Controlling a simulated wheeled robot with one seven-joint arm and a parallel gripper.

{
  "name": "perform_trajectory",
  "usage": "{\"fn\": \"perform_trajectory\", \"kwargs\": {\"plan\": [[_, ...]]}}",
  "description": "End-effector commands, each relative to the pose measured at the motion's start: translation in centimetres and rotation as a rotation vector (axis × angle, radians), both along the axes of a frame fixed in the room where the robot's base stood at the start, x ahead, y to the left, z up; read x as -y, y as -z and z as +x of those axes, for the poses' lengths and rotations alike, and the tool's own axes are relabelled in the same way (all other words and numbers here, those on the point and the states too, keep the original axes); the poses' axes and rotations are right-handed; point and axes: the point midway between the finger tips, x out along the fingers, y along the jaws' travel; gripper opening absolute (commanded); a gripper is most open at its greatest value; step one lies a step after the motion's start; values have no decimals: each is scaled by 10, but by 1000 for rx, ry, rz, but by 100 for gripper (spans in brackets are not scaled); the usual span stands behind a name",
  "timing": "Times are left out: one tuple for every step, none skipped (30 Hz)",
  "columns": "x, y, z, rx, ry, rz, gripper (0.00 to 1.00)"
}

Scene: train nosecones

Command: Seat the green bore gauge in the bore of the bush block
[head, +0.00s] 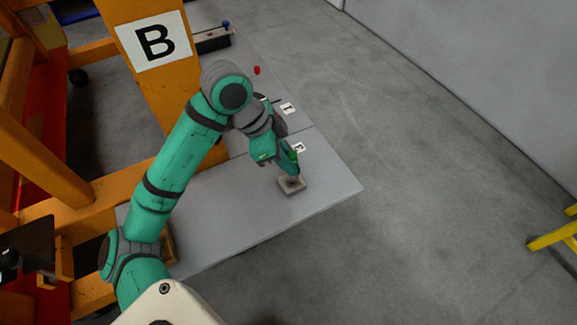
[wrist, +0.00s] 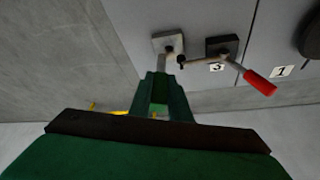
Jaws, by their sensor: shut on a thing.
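My gripper (head: 291,164) is over a grey square block (head: 291,186) near the front of the grey table in the head view. In the wrist view my gripper (wrist: 161,82) is shut on the green bore gauge, whose grey shaft (wrist: 164,64) runs from between the fingers toward the block (wrist: 159,43). The shaft end meets or overlaps the dark bore there; I cannot tell whether it is inside. The fingers hide most of the gauge's green part. I cannot tell from markings whether this is the bush block.
A second dark block (wrist: 230,42) stands beside it, with a red-handled tool (wrist: 260,82) slanting near it. Labels 3 (wrist: 216,67) and 1 (wrist: 282,71) mark the table (head: 230,215). An orange frame with a B sign (head: 153,41) stands at left. The table's right edge is close.

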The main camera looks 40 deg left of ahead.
Motion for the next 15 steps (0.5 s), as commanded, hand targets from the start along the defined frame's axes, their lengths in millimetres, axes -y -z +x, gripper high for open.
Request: {"fn": "perform_trajectory", "kwargs": {"plan": [[-2,3,2,-1,-1,-1,0],[-3,5,3,0,-1,0,0],[-4,6,4,0,-1,0,0],[-4,8,5,-1,-1,0,0],[-5,10,6,-1,-1,0,0],[-7,13,9,-1,-2,-1,0],[-8,16,10,-1,-2,-1,0],[-9,20,11,-1,-1,-1,0],[-9,27,10,-3,-3,-1,0],[-9,31,10,-1,-3,-1,0],[-9,35,10,-1,-3,-1,0],[-9,40,10,-1,-2,-1,0],[-9,42,10,-1,-1,-1,0],[-9,44,10,0,-1,0,0],[-9,46,11,0,-1,0,0]]}}
